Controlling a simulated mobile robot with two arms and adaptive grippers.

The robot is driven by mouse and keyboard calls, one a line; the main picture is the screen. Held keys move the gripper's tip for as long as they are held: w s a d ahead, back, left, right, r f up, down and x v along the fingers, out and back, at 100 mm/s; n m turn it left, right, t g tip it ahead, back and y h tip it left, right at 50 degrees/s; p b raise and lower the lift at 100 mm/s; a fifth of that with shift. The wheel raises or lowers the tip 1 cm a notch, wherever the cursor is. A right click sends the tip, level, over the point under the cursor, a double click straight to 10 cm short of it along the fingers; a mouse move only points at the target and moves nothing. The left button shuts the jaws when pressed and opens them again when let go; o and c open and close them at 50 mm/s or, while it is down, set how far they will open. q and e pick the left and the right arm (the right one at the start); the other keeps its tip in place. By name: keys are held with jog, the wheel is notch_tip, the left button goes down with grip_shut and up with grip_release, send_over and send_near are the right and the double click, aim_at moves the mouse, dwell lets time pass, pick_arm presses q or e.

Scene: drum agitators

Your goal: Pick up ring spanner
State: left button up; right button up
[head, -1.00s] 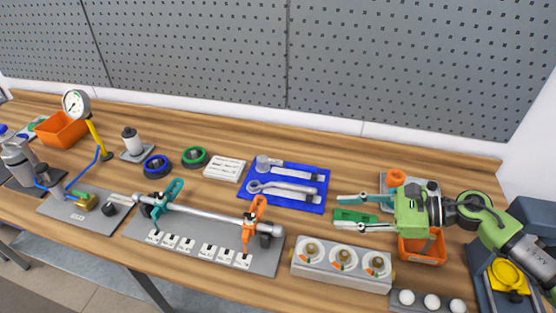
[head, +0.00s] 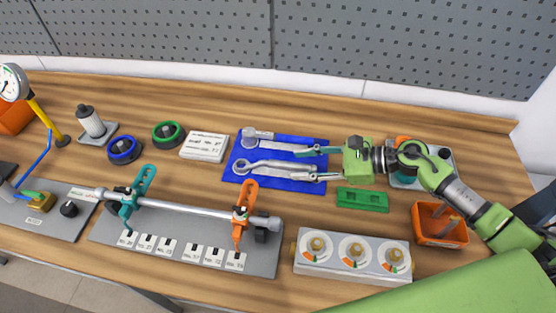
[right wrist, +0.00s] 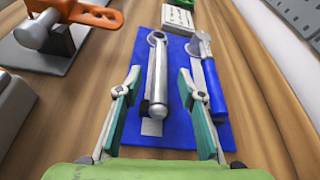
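The ring spanner (head: 275,166) lies on a blue mat (head: 232,176), its ring end to the left and its handle to the right. In the right wrist view the spanner (right wrist: 158,70) runs lengthwise with its ring at the far end. My right gripper (head: 306,165) is open over the right part of the mat. In the right wrist view its fingers (right wrist: 158,82) stand apart on either side of the spanner's handle, with nothing gripped. I cannot tell the exact height of the fingertips. My left gripper is not in view.
A second tool (head: 258,135) lies beside the spanner, close to one finger. A green block (head: 362,200), an orange bin (head: 440,238) and a three-dial box (head: 350,268) stand right and front. The clamped shaft (head: 190,211) is at front left.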

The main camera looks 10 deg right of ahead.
aim_at(275, 164)
jog(key=shift+x, duration=1)
jog(key=shift+w+a+p, duration=0.1)
jog(key=shift+w+p, duration=0.1)
jog(key=shift+p, duration=0.1)
jog(key=shift+a+p, duration=0.25)
jog(key=shift+p, duration=0.05)
jog(key=p+x, duration=0.1)
jog(key=x, duration=0.1)
jog(key=p+x, duration=0.1)
jog(key=x, duration=0.1)
jog(key=shift+a+r, duration=0.15)
jog(key=shift+r, duration=0.05)
jog(key=shift+w+a+f, duration=0.15)
jog(key=shift+a+f, duration=0.05)
jog(key=shift+c, duration=0.4)
grip_shut()
